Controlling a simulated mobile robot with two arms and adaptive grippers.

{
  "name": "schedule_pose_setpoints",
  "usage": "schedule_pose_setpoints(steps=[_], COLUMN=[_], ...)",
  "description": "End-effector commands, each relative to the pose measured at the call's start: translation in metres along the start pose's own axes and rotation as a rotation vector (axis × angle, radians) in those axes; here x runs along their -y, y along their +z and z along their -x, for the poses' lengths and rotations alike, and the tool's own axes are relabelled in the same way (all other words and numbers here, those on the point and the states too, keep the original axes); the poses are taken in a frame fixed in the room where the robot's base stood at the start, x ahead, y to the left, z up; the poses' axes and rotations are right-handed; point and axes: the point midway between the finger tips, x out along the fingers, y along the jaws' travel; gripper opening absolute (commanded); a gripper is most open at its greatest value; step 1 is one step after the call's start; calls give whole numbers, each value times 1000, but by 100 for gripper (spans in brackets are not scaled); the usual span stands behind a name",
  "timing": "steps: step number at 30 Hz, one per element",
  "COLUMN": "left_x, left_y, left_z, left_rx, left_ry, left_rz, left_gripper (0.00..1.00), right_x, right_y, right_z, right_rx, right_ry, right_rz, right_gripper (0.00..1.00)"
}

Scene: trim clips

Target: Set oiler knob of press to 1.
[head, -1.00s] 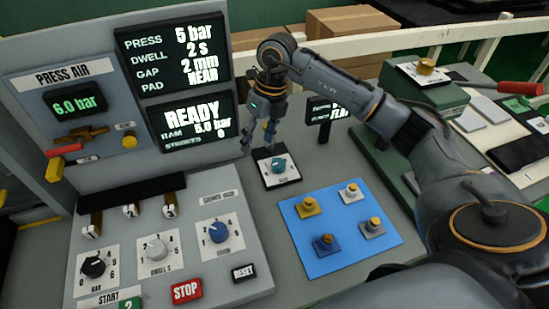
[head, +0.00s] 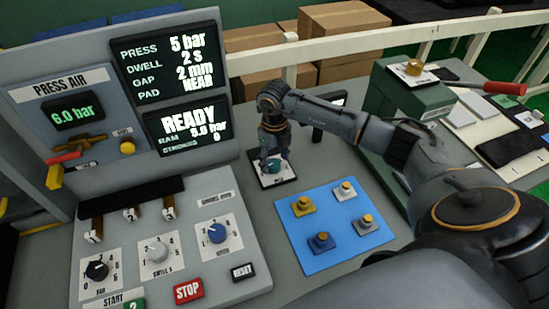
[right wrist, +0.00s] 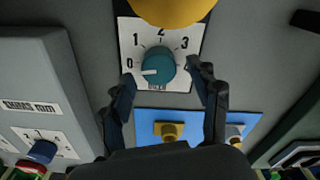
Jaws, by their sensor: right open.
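The oiler knob is a teal round knob (right wrist: 158,64) on a white plate (right wrist: 183,82) marked 0 to 4. Its white pointer mark points left, close to the 0. In the head view the knob (head: 271,166) sits on its small plate right of the control panel. My right gripper (right wrist: 165,90) is open, pointing down, with one finger on the left and one on the right of the knob's lower side. The fingers look apart from the knob; exact contact cannot be told. In the head view my right gripper (head: 271,152) hides part of the knob. My left gripper is not in view.
The control panel (head: 205,275) with dials and STOP and RESET buttons stands left. A green press block (head: 412,110) is at right. A yellow rounded shape (right wrist: 172,10) covers the top of the wrist view.

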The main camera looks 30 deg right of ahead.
Motion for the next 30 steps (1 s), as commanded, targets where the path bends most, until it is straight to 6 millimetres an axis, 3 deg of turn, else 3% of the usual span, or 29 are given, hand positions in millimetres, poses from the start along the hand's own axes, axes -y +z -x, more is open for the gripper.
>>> schedule_pose_setpoints(steps=[5,13,21,30], left_x=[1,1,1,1], left_y=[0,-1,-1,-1], left_z=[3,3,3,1], left_rx=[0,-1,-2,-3], left_ry=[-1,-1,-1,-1], left_rz=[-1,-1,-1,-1], left_gripper=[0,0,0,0], right_x=[0,0,0,0], right_y=[0,0,0,0], right_z=[-11,-12,-12,-12], right_rx=[0,0,0,0], right_ry=[0,0,0,0], right_rz=[1,1,1,-30], right_gripper=[62,62,7,7])
